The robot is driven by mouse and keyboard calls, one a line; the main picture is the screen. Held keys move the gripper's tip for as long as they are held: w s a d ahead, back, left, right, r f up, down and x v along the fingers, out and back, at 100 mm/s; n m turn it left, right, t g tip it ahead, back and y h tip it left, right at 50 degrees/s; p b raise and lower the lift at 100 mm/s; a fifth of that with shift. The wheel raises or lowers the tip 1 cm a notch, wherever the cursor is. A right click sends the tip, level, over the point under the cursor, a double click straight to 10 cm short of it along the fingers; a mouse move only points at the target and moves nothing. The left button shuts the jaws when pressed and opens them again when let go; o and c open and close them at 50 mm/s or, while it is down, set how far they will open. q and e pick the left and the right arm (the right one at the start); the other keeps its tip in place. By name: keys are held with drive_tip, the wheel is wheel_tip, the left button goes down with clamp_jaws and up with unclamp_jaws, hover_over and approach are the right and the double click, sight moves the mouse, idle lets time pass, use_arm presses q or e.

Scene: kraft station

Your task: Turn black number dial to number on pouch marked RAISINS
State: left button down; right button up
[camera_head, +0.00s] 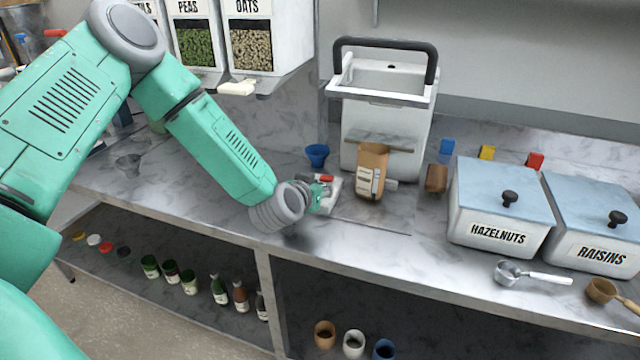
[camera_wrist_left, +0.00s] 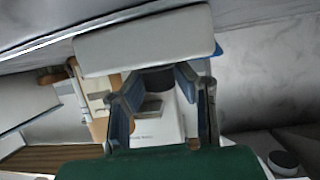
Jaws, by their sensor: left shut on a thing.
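A brown kraft pouch (camera_head: 371,172) with a pale label stands upright on the counter in front of the white bin; its print is too small to read. Left of it is a small white device (camera_head: 335,186) with a red part on top, partly hidden by my gripper. My left gripper (camera_head: 318,198) is at this device, shut on a dark part that looks like the black number dial (camera_wrist_left: 158,82). In the left wrist view, the fingers (camera_wrist_left: 158,106) are around it, above the white body. The dial's numbers cannot be read. My right gripper is not in view.
A white bin with a black handle (camera_head: 385,125) stands behind the pouch. HAZELNUTS (camera_head: 498,235) and RAISINS (camera_head: 602,252) containers stand at the right, with a metal scoop (camera_head: 535,275) in front. A blue cup (camera_head: 317,155) is behind the device. The counter's front edge is close to my gripper.

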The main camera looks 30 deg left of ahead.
use_arm(q)
drive_tip(key=n+g+y, duration=0.1)
drive_tip(key=n+y, duration=0.1)
drive_tip(key=n+y+p, duration=0.1)
drive_tip(key=n+y, duration=0.1)
drive_tip(key=y, duration=0.1)
drive_tip(key=shift+n+g, duration=0.3)
drive_tip(key=shift+g, duration=0.1)
drive_tip(key=shift+n+g+y+p, duration=0.55)
drive_tip(key=shift+n+g+y, duration=1.4)
drive_tip(key=shift+n, duration=0.35)
drive_tip(key=shift+s+f, duration=0.1)
